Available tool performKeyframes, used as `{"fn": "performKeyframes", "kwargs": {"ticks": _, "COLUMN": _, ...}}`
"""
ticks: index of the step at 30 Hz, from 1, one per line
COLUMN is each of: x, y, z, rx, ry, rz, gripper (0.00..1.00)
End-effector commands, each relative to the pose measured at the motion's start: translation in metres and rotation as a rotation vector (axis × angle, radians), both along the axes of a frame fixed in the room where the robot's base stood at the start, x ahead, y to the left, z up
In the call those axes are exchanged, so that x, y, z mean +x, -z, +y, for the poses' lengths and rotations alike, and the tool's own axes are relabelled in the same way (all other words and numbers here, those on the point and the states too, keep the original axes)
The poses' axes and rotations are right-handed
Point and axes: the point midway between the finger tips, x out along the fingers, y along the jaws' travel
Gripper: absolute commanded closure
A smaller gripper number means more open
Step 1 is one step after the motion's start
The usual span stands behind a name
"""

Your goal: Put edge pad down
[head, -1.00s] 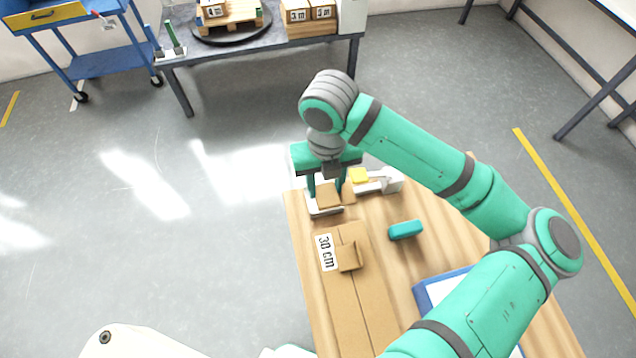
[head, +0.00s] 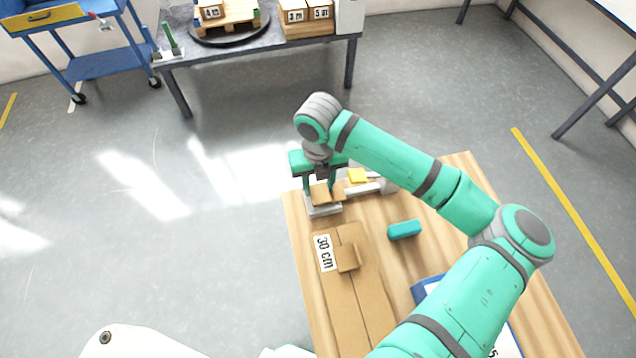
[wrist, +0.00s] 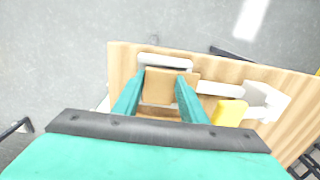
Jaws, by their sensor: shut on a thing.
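The edge pad (head: 322,194) is a small brown cardboard piece at the far left of the wooden table. My gripper (head: 319,186) is shut on it, with one green finger on each side. In the wrist view the edge pad (wrist: 160,86) sits between the fingertips of my gripper (wrist: 159,92). A light grey holder (head: 324,209) is just in front of the pad in the head view; I cannot tell whether they touch. A similar brown edge pad (head: 347,258) lies on the long cardboard box (head: 358,300) marked 30 cm.
A yellow block (head: 357,175) and a pale tool-like item (head: 372,187) are right of my gripper. A teal block (head: 404,230) and a blue-edged tray (head: 419,291) lie further right. The wooden table (head: 296,245) has bare room between these things.

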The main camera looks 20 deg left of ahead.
Motion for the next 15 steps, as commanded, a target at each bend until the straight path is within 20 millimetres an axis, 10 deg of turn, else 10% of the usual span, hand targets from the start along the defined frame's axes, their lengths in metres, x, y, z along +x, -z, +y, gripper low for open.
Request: {"fn": "performKeyframes", "kwargs": {"ticks": 15, "x": 0.001, "y": 0.01, "z": -0.003, "rx": 0.0, "ry": 0.007, "rz": 0.001, "gripper": 0.86}}
